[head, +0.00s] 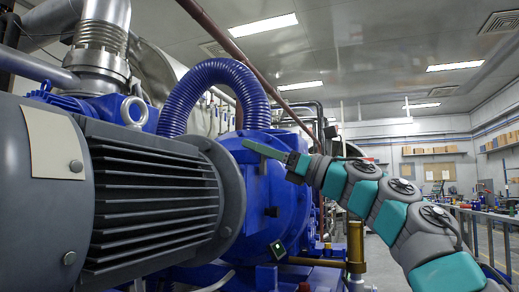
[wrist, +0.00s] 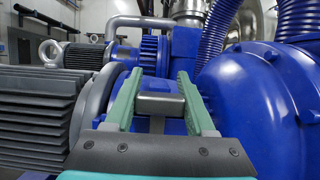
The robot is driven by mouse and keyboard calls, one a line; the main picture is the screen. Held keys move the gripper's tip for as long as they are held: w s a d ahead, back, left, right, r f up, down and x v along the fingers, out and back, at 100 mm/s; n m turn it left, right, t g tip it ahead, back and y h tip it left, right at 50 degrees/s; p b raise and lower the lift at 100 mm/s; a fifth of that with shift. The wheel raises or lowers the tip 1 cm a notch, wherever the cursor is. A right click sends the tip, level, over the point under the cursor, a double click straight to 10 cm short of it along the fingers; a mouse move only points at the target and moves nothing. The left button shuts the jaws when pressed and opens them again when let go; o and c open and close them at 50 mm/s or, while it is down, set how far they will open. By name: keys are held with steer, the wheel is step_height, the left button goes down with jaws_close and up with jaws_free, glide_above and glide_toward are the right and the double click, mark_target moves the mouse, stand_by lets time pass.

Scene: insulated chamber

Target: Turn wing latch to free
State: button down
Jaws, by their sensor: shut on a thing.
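My gripper (head: 262,149) is at the upper front of the blue pump housing (head: 290,195), right of the large grey motor. In the wrist view, the two green fingers of my gripper (wrist: 160,73) stand on either side of a small grey block with a blue-grey top (wrist: 160,84). I take this block for the wing latch, and the gripper is shut on it. Its wings and its turn angle cannot be made out. In the head view the latch is not distinguishable at the fingers.
The finned grey motor (head: 150,190) fills the left side. A ribbed blue hose (head: 215,70) arches above the housing, close to my gripper. The aisle on the right looks open, beside a railing (head: 490,222).

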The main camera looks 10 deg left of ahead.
steer(key=shift+w+d+n, duration=0.1)
steer(key=shift+n, duration=0.3)
steer(key=shift+r+n+g+p, duration=0.15)
steer(key=shift+n+g+p, duration=0.85)
steer(key=shift+n, duration=0.3)
steer(key=shift+s+n+g+p, duration=0.2)
steer(key=shift+n+g+p, duration=0.35)
steer(key=shift+n, duration=0.5)
steer(key=shift+s+n+g+p, duration=0.15)
steer(key=shift+n+g+p, duration=0.4)
steer(key=shift+n, duration=0.5)
steer(key=shift+s+a+f+n+g+h+p, duration=0.15)
steer(key=shift+n+g+h+p, duration=0.2)
steer(key=shift+n, duration=0.5)
steer(key=shift+a+f+n+g+h+p, duration=0.15)
steer(key=shift+n+g, duration=0.3)
steer(key=shift+n, duration=0.4)
steer(key=shift+d+n+h, duration=0.15)
steer(key=shift+n+h, duration=0.15)
steer(key=shift+n, duration=0.6)
steer(key=shift+f, duration=0.1)
steer(key=shift+c, duration=1.2)
jaws_free()
steer(key=shift+d+m, duration=0.1)
steer(key=shift+m, duration=0.3)
